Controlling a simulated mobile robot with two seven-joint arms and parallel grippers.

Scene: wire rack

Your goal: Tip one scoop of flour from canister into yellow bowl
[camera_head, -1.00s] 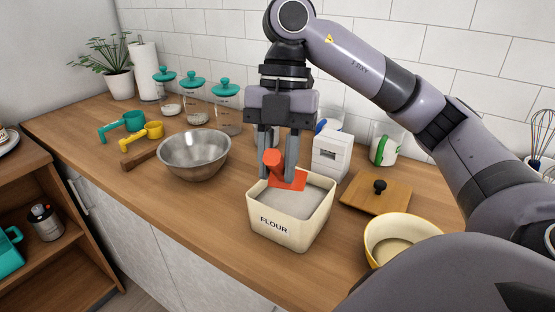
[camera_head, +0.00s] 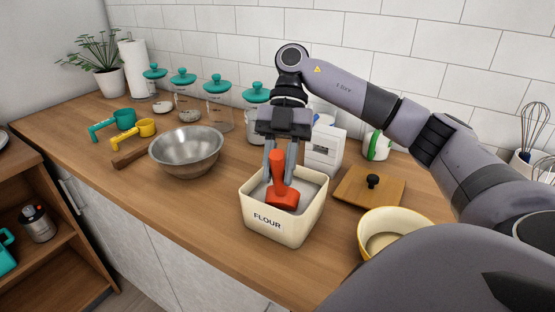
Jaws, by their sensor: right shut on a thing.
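The cream flour canister (camera_head: 290,228) stands open on the counter, with white flour (camera_head: 308,187) inside. My right gripper (camera_head: 281,174) points down over the canister and is shut on the handle of a red-orange scoop (camera_head: 283,194). The scoop's head is low inside the canister, at or in the flour; I cannot tell how much it holds. The yellow bowl (camera_head: 372,222) stands to the right of the canister, partly hidden by my arm. Something pale shows in its bottom. My left gripper is not in view.
The wooden lid (camera_head: 369,187) with a black knob lies behind the yellow bowl. A white carton (camera_head: 323,150) stands close behind the canister. A steel bowl (camera_head: 187,152) sits to the left, with measuring cups (camera_head: 113,124) and teal-lidded jars (camera_head: 219,108) beyond.

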